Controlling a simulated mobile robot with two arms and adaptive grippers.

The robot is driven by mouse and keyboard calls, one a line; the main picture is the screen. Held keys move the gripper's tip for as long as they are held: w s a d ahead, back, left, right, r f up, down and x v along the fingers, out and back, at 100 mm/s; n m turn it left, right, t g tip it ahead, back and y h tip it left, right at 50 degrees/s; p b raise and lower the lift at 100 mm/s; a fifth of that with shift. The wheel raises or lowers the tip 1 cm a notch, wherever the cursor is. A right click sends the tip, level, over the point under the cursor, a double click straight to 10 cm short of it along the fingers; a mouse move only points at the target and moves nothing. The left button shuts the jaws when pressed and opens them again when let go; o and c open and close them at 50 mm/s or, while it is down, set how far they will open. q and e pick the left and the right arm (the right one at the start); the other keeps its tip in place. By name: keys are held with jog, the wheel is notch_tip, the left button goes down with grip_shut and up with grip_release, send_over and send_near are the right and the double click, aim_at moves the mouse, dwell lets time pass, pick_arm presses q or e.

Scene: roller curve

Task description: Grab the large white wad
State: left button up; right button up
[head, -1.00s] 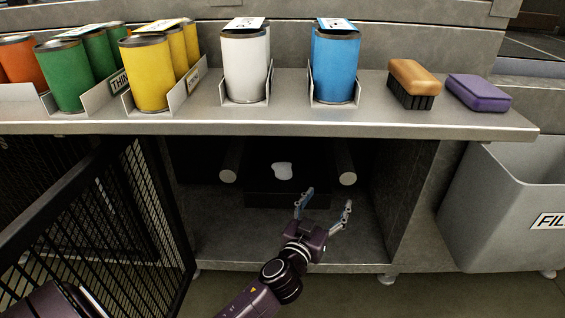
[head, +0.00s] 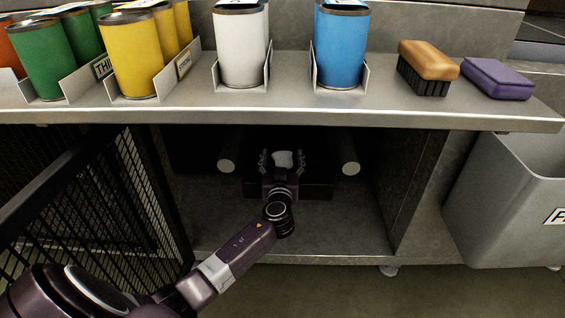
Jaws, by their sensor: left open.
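The white wad (head: 283,158) lies on a dark block (head: 318,188) inside the open cabinet under the shelf. My left gripper (head: 282,162) is inside the cabinet at the block, open, with one finger to each side of the wad as seen from here. Whether the fingers touch the wad cannot be told. The near part of the wad is partly hidden by the gripper's palm. My right gripper is not in view.
A metal shelf (head: 300,117) overhangs the cabinet, bearing several cans, a brush (head: 427,66) and a purple sponge (head: 497,77). Two pale rollers (head: 227,166) flank the dark block. A mesh door (head: 100,200) stands open at left. A grey bin (head: 505,205) stands at right.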

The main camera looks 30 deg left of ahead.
pick_arm(q)
jog(key=shift+w+a, duration=0.1)
jog(key=shift+w, duration=0.05)
jog(key=c, duration=1.1)
jog(key=shift+o, duration=0.2)
jog(key=shift+r, duration=0.1)
